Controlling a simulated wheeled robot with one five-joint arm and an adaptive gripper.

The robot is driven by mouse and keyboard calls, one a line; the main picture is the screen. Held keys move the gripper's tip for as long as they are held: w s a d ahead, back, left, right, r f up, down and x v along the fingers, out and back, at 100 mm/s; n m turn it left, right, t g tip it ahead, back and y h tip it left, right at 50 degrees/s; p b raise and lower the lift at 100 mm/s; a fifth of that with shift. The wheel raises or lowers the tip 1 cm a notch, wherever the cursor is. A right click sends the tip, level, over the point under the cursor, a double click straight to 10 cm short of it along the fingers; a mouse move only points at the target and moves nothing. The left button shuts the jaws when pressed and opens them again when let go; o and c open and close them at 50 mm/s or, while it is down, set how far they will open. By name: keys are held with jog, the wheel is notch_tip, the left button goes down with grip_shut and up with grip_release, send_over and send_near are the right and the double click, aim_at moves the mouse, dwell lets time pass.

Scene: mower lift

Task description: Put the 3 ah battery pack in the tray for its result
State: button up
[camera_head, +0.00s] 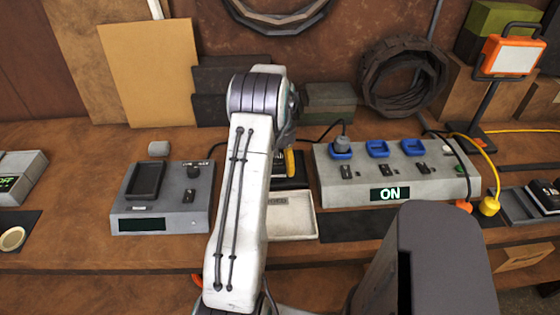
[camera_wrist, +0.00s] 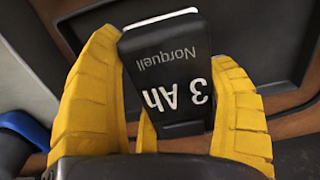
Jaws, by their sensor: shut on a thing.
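The 3 Ah battery pack (camera_wrist: 168,72) is black with a pale end and white "3 Ah" lettering. In the wrist view it sits tilted between the yellow fingers of my gripper (camera_wrist: 180,100), which is shut on it. In the head view my arm hides most of the gripper (camera_head: 291,163); a bit of yellow finger shows right of the arm, over a dark area behind a pale tray. The pale tray (camera_head: 293,228) is partly hidden by my arm, and its label is only partly readable. A dark, round-cornered surface (camera_wrist: 265,30) lies behind the pack in the wrist view.
A grey device (camera_head: 165,222) with an empty-looking dark cradle and blank display stands left of my arm. A grey unit (camera_head: 440,190) with blue sockets reads "ON" at right. A dark tray (camera_head: 515,208) holds black items at far right. An "OFF" device (camera_head: 30,165) is at far left.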

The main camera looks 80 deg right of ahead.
jog(key=shift+f, duration=0.15)
jog(key=shift+f, duration=0.15)
jog(key=o, duration=1.2)
jog(key=shift+c, duration=0.2)
notch_tip(320, 180, up, 12)
jog(key=shift+r, duration=0.2)
